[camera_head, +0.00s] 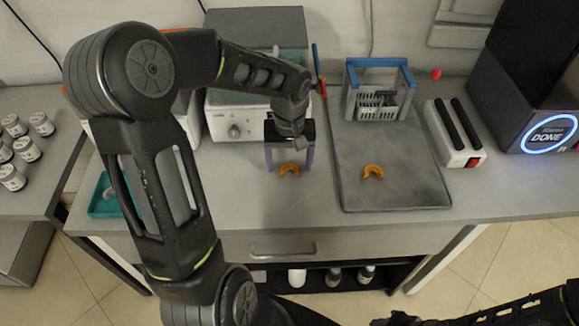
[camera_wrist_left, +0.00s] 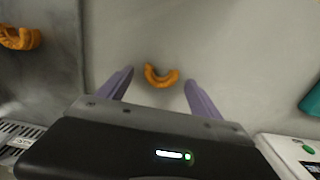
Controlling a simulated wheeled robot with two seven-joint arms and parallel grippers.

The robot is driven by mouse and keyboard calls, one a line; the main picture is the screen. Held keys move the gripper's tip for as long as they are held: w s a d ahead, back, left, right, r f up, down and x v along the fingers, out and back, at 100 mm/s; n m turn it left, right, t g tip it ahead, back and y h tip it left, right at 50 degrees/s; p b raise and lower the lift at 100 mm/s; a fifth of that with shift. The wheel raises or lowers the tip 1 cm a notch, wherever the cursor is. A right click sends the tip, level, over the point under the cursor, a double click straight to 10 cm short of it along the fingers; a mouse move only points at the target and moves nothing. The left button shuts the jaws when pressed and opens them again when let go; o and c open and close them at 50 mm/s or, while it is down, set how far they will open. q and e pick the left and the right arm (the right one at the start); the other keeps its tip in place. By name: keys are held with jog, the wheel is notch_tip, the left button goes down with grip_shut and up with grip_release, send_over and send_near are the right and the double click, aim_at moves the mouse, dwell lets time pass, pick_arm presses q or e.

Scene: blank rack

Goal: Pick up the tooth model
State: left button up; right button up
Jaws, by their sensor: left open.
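An orange, arch-shaped tooth model (camera_head: 290,169) lies on the grey table in front of the white device; it also shows in the left wrist view (camera_wrist_left: 160,77). My left gripper (camera_head: 290,165) is open, pointing down, with its two purple fingers on either side of this model. In the wrist view there is a gap between the model and each finger. A second orange tooth model (camera_head: 373,172) lies on the grey tray (camera_head: 400,195) to the right, and its edge shows at the upper left of the wrist view (camera_wrist_left: 20,38). My right gripper is out of view.
A blue-grey rack with a white basket (camera_head: 375,110) stands at the back of the tray. A white device (camera_head: 235,120) stands behind my left gripper. A teal tray (camera_head: 105,198) is at the left. A black-and-white block (camera_head: 457,135) and a dark machine (camera_head: 525,85) stand right.

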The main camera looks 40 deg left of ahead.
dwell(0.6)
pick_arm(q)
jog(key=c, duration=1.4)
notch_tip(320, 180, up, 10)
dwell(0.5)
